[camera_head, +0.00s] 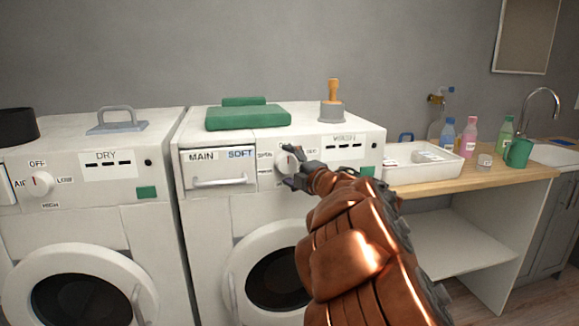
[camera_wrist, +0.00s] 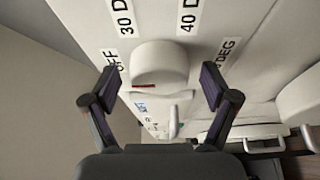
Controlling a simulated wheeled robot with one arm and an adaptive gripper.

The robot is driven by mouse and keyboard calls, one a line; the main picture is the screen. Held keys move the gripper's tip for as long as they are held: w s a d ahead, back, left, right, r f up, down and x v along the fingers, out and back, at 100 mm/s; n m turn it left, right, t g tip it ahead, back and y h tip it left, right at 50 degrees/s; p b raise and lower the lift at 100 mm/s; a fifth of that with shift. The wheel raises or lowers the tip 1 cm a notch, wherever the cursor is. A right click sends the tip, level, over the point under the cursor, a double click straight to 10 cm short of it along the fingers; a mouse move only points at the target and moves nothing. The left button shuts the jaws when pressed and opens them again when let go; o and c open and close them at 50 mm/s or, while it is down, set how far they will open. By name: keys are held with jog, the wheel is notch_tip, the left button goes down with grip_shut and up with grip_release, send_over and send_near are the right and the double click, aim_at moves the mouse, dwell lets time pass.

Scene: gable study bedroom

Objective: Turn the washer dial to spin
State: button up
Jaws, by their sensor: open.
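The washer (camera_head: 225,215) is the white machine in the middle of the head view. Its dial (camera_head: 283,163) is mostly hidden behind my gripper (camera_head: 291,167), with a SPIN label (camera_head: 265,155) to its left. In the wrist view the round white dial (camera_wrist: 160,66) sits between the two open fingers of my gripper (camera_wrist: 160,87), with a gap visible on each side. A red mark (camera_wrist: 143,87) shows at the dial's lower left edge there. OFF, 30 and 40 degree labels surround it; the SPIN label cannot be made out there.
A detergent drawer (camera_head: 218,168) with a handle is left of the dial. A dryer (camera_head: 90,210) stands at left. A green folded cloth (camera_head: 247,117) and a wooden-handled stamp-like object (camera_head: 333,102) rest on the washer. A white tray (camera_head: 425,172) and several bottles are on the right counter.

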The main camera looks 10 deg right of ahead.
jog(key=c, duration=1.2)
